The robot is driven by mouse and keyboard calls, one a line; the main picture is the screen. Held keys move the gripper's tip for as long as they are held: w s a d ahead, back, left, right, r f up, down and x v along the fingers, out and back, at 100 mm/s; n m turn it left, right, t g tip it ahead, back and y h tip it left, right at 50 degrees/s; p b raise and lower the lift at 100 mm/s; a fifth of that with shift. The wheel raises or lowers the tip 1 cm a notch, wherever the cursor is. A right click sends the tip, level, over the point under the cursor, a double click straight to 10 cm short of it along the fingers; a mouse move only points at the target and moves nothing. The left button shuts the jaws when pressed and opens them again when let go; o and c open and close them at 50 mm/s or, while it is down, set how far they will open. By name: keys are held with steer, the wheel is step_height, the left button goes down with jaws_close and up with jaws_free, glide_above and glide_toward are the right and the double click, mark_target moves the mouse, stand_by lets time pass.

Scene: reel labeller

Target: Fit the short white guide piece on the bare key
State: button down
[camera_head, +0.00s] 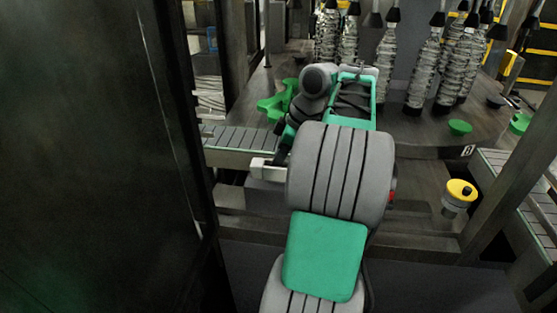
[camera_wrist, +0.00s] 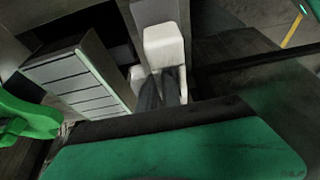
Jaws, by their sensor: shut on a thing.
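The short white guide piece (camera_wrist: 164,48) shows in the wrist view as a pale block just beyond my fingers. My gripper (camera_wrist: 160,90) is shut on it, with the dark fingers partly hidden behind the green edge of my own wrist. A small second patch of white shows left of the fingers. In the head view a white piece (camera_head: 262,167) sticks out at the left of my arm, low in front of the conveyor. My fingers are hidden there by the arm. I cannot make out the bare key in either view.
A slatted conveyor (camera_head: 240,138) runs left of my arm; it is close by in the wrist view (camera_wrist: 75,82). A green guide wheel (camera_head: 276,102) stands behind it. A yellow-topped button post (camera_head: 460,191) stands right; a dark panel (camera_head: 90,160) fills the left.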

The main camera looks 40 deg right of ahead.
steer(key=shift+r, duration=0.1)
steer(key=c, duration=1.5)
jaws_free()
steer(key=p+v, duration=0.4)
steer(key=v, duration=0.3)
steer(key=shift+a, duration=0.1)
steer(key=shift+s+r+p, duration=0.2)
steer(key=shift+r+p, duration=0.2)
steer(key=shift+p, duration=0.05)
steer(key=shift+d+f, duration=0.1)
steer(key=shift+d, duration=0.1)
